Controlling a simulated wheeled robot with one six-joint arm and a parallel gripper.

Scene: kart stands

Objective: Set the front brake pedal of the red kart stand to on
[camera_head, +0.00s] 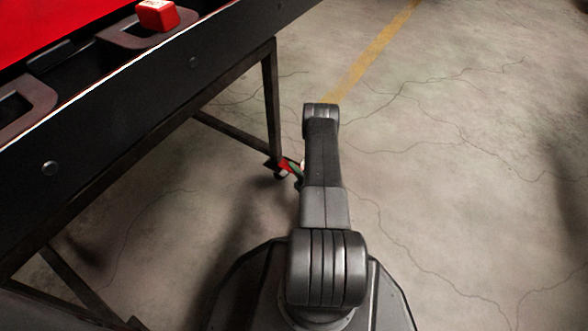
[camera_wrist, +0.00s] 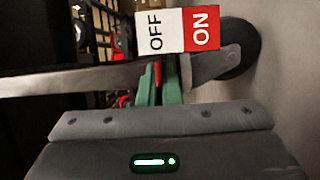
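The front brake pedal (camera_wrist: 182,31) fills the top middle of the wrist view as a plate with a white OFF half at left and a red ON half at right. It sits beside a dark caster wheel (camera_wrist: 238,48). In the head view the pedal (camera_head: 284,167) is a small red patch at the foot of the stand's leg, partly hidden by my arm.
The red kart stand (camera_head: 128,98) has a dark side rail and black legs (camera_head: 271,100) at left. A red block (camera_head: 157,15) sits on its top. A metal bar (camera_wrist: 70,79) crosses the wrist view at left. The concrete floor (camera_head: 470,150) at right is clear.

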